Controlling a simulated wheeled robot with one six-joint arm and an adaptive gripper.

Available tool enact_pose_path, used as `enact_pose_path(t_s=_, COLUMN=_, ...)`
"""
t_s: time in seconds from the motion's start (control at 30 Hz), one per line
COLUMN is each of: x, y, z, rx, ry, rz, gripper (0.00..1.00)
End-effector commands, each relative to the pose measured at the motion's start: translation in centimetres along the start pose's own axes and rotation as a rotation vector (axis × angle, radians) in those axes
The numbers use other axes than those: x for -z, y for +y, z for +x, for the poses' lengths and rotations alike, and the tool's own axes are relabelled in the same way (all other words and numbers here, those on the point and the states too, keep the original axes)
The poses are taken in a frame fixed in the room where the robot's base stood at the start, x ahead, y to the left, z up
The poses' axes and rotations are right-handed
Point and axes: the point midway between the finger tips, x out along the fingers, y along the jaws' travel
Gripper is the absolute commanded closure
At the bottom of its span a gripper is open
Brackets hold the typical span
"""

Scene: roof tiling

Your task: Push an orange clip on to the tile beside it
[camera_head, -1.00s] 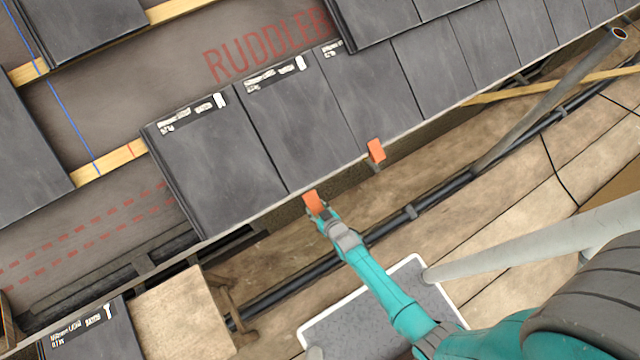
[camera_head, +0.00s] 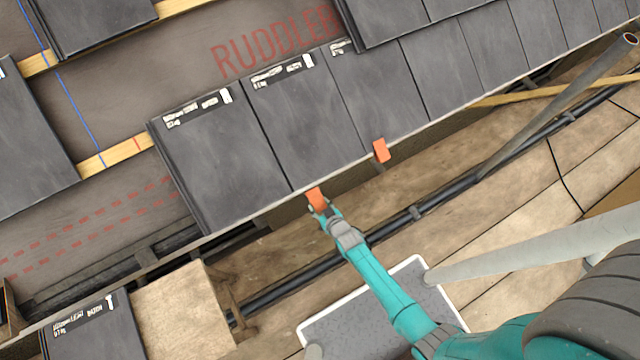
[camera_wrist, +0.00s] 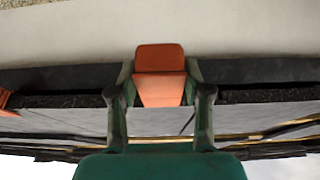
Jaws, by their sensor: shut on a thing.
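An orange clip (camera_head: 315,198) is at the lower edge of the row of dark grey tiles, near the joint between two tiles. My gripper (camera_head: 319,210) is shut on this clip from below. In the wrist view the orange clip (camera_wrist: 160,75) sits between the two fingers of my gripper (camera_wrist: 160,98), with its wide end beyond the fingertips. The tile (camera_head: 305,125) beside it lies just above and right in the head view. Whether the clip touches the tile edge cannot be told. A second orange clip (camera_head: 381,150) sits farther right along the same edge.
Below the tile edge run a dark pipe (camera_head: 395,226) and a grey scaffold tube (camera_head: 560,105). A white-rimmed grey tray (camera_head: 345,325) lies under my arm. A cut tile (camera_head: 90,330) lies at lower left. Wooden boards fill the floor.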

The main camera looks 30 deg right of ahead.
Motion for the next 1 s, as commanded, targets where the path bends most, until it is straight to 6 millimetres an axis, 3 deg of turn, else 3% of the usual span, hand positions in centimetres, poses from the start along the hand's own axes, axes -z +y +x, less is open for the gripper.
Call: enact_pose_path(t_s=1.0, x=0.86, y=0.00, z=0.36, rx=0.000, ry=0.001, rz=0.000, gripper=1.00)
